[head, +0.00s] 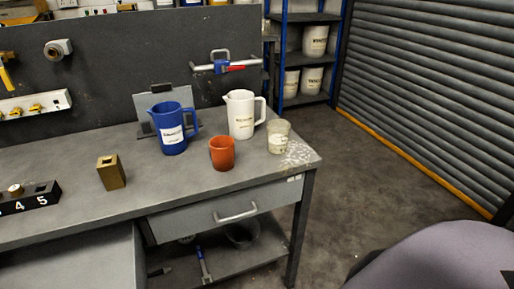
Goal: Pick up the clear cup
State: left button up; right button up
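The clear cup (278,138) stands upright on the workbench (200,195), near its right end. It looks see-through with a pale label or content in its lower part. A white jug (240,115) stands just behind and left of it, and an orange cup (222,153) stands to its left and nearer the front. Neither of my grippers shows in the head view.
A blue jug (171,128) stands in front of a grey metal plate, left of the white jug. A brass block (111,172) sits further left. A drawer (225,211) is under the bench top. A purple-grey rounded shape (430,260) fills the lower right; open floor (375,185) lies right of the bench.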

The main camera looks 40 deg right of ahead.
aim_at(278, 138)
jog(key=k+l+z, duration=0.1)
jog(key=l+z, duration=0.2)
jog(key=z, duration=0.2)
jog(key=l+z, duration=0.3)
jog(key=z, duration=0.15)
